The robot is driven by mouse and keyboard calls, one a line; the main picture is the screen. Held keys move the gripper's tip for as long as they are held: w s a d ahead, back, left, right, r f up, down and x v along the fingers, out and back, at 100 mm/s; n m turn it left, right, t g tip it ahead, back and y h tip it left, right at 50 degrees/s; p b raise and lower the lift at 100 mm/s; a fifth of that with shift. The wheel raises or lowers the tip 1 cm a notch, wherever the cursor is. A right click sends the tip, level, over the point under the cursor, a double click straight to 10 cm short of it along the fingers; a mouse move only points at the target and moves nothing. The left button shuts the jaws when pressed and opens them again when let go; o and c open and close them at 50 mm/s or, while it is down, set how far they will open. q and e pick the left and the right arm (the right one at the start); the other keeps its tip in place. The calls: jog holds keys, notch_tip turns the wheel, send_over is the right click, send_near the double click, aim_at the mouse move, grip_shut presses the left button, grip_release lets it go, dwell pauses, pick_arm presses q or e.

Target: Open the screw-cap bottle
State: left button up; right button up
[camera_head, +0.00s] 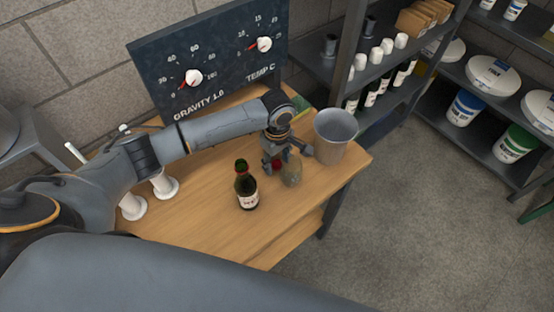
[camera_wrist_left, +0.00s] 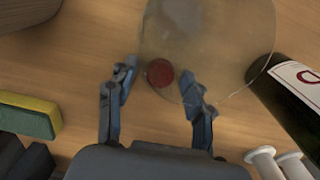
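A clear, yellowish glass bottle (camera_head: 292,172) stands on the wooden table, and its wide see-through body (camera_wrist_left: 215,45) fills the upper middle of the left wrist view. A round red cap (camera_wrist_left: 160,72) shows at the lower edge of this body; it also shows in the head view (camera_head: 277,163). I cannot tell whether it sits on the bottle's neck. My left gripper (camera_head: 282,160) is over the table beside the bottle. In the wrist view its fingers (camera_wrist_left: 160,88) stand apart on either side of the cap, with gaps. My right gripper is out of view.
A dark green bottle (camera_head: 246,188) with a white label stands close left of the gripper. A grey bucket (camera_head: 335,134) is behind right, near the table edge. A yellow-green sponge (camera_wrist_left: 30,115) and white stands (camera_head: 164,185) are nearby. A gauge panel (camera_head: 215,60) stands behind.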

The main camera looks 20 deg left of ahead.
aim_at(277, 164)
pick_arm(q)
notch_tip(277, 164, up, 12)
jog(key=shift+r+b, duration=0.2)
jog(key=shift+b, duration=0.1)
dwell(0.3)
